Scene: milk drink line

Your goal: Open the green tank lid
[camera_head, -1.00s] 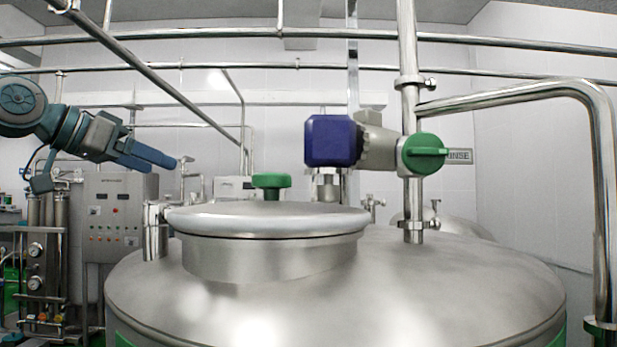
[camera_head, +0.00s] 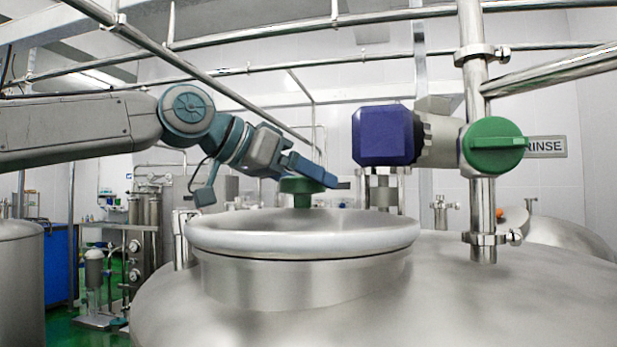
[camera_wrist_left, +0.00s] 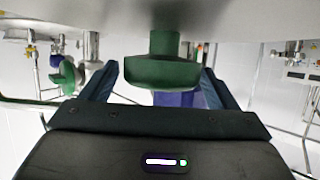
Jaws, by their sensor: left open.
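The tank lid (camera_head: 300,232) is a round silver metal disc, lying shut on the neck of a large steel tank (camera_head: 300,285). A green knob (camera_head: 302,188) stands on the lid. My left gripper (camera_head: 325,178) is at the knob's height, its fingers partly overlapping the knob in the head view. In the left wrist view, the green knob (camera_wrist_left: 162,70) lies between the two spread fingers of my left gripper (camera_wrist_left: 160,85), with gaps on both sides. The gripper is open. My right gripper is not in view.
A blue motor (camera_head: 382,136) and a green valve handle (camera_head: 494,146) sit right of the lid by a vertical pipe (camera_head: 483,205). Pipes (camera_head: 215,82) cross above my left arm. A control rack (camera_head: 140,225) stands behind at left.

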